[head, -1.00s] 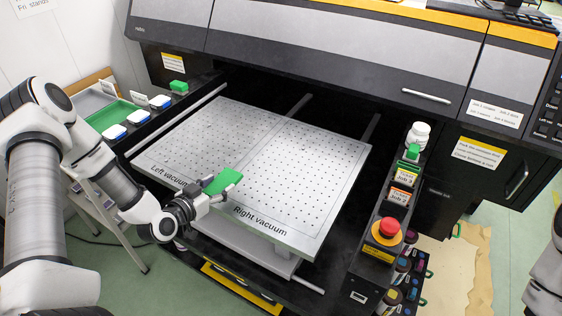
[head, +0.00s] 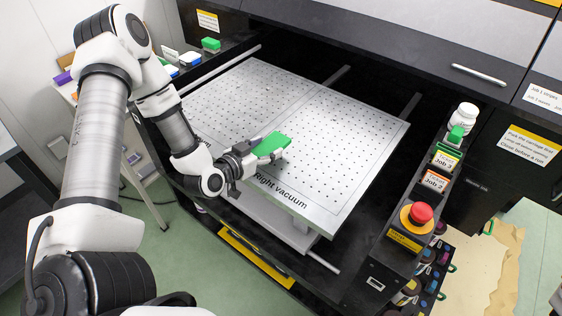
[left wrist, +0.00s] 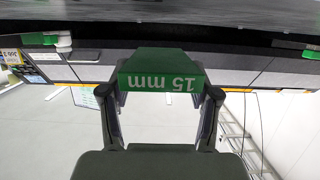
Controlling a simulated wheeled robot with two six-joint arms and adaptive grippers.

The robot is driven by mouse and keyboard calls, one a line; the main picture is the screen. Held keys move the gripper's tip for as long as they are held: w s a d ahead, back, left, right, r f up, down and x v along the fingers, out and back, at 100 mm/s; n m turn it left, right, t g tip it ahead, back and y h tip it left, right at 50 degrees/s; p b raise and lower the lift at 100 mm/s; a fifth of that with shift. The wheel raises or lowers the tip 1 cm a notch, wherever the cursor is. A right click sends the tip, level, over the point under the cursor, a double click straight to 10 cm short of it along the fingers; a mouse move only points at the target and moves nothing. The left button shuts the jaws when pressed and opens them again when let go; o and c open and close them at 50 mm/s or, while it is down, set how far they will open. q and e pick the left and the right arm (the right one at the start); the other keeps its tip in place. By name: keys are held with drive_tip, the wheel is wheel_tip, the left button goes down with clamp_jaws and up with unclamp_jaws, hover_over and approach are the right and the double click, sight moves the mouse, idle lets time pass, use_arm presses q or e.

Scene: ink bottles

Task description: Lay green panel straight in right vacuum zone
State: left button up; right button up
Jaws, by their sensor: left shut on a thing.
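The green panel (head: 272,145) is in my left gripper (head: 254,151), which is shut on it. In the head view the panel shows over the front of the right vacuum zone (head: 335,140), near the line between the two zones. I cannot tell whether it touches the bed. In the left wrist view the panel (left wrist: 160,72) sits between the fingers, its edge reading "15 mm" upside down. The front plate is marked "Right vacuum"; my left arm hides the left label. My right gripper is not in view.
The printer carriage (head: 440,60) spans the back. Most of the right zone is bare.

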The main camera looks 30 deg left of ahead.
sight(279, 164)
use_arm(q)
drive_tip(key=w+d, duration=0.2)
drive_tip(key=d, duration=0.1)
drive_tip(key=shift+w+f, duration=0.15)
drive_tip(key=shift+w, duration=0.1)
drive_tip(key=shift+w+d+f, duration=0.15)
drive_tip(key=shift+f, duration=0.1)
drive_tip(key=shift+f+p, duration=0.3)
drive_tip(key=shift+f, duration=1.25)
drive_tip(key=o, duration=1.2)
drive_tip(key=shift+c, duration=0.2)
drive_tip(key=shift+r, duration=0.15)
drive_tip(key=shift+s, duration=0.45)
drive_tip(key=v, duration=1.1)
